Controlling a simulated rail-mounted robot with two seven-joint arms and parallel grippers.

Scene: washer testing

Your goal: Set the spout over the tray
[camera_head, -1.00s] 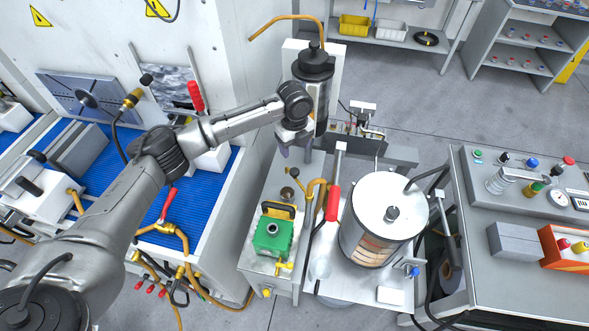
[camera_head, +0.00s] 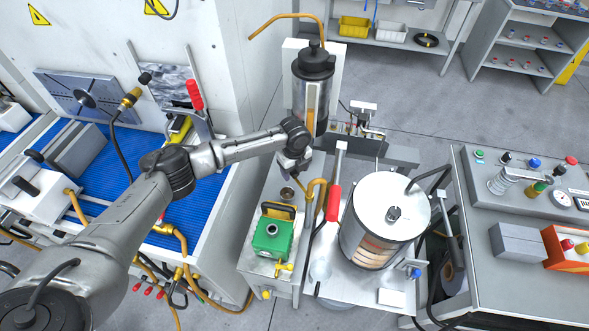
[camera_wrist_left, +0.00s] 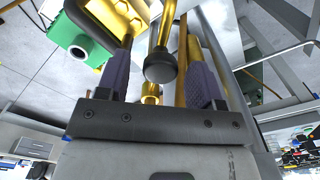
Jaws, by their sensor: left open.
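A brass curved spout pipe (camera_head: 319,187) stands beside the green box on the metal bench in the head view. My left gripper (camera_head: 297,182) is just left of the pipe's top, pointing down, with its fingers partly hidden by the wrist. In the left wrist view my left gripper (camera_wrist_left: 158,85) is open. A brass rod with a round black knob (camera_wrist_left: 160,68) shows between its purple-padded fingers; I cannot tell whether they touch it. A shallow metal tray-like surface (camera_head: 282,286) lies under the green box; I cannot tell if it is the task's tray. My right gripper is out of view.
The green box (camera_head: 272,238) with a brass tap is in front of my gripper. A red-handled lever (camera_head: 333,203) and a large metal-lidded drum (camera_head: 385,215) stand to the right. A glass cylinder with a black cap (camera_head: 312,90) rises behind.

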